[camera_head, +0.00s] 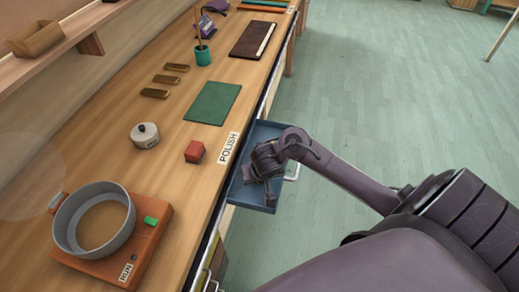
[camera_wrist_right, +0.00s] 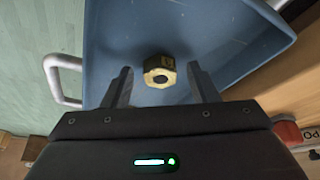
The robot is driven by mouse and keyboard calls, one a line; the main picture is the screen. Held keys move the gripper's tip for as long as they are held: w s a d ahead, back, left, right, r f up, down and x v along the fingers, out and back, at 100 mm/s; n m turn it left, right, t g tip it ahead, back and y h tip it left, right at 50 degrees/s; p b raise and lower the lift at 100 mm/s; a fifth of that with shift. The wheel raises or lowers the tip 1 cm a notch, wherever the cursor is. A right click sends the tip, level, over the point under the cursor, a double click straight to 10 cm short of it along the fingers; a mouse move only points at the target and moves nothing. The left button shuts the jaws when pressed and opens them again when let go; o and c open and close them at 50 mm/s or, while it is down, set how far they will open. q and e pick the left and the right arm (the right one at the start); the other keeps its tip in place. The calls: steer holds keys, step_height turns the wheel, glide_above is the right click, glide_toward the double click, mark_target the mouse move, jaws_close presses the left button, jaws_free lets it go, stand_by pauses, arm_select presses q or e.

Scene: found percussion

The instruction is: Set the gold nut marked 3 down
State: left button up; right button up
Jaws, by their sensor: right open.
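The gold nut (camera_wrist_right: 160,70) shows in the right wrist view, against the floor of an open blue drawer (camera_wrist_right: 215,25). Its dark hole faces the camera; I cannot read a 3 on it. My right gripper (camera_wrist_right: 159,82) is open, with one finger on each side of the nut and a visible gap to each. In the head view my right gripper (camera_head: 268,186) is down inside the blue drawer (camera_head: 262,131), and the nut is hidden there. My left gripper is not in view.
The drawer has a pale handle (camera_head: 294,172) and sits beside a POLISH label (camera_head: 228,147). On the bench are a red block (camera_head: 194,151), a lidded pot (camera_head: 145,135), a green mat (camera_head: 213,103), and a grey pan (camera_head: 70,235) on an orange unit (camera_head: 150,252).

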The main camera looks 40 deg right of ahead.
steer(key=p+v, duration=0.8)
steer(key=v, duration=0.4)
steer(key=s+a+r+n+y, duration=0.2)
steer(key=s+a+r+n, duration=0.4)
steer(key=s+a, duration=0.25)
step_height(320, 180, down, 32)
steer(key=s+g+b, duration=0.2)
steer(key=b, duration=0.3)
steer(key=s+d+f+b, duration=0.2)
steer(key=s+f, duration=0.8)
steer(key=f, duration=0.2)
steer(key=s+d+f+g+b, duration=0.1)
steer(key=s+d+f+b, duration=0.1)
steer(key=s+f, duration=0.8)
step_height(320, 180, down, 3)
steer(key=shift+s+d+f, duration=0.1)
steer(key=shift+s+d, duration=0.1)
steer(key=shift+s, duration=0.05)
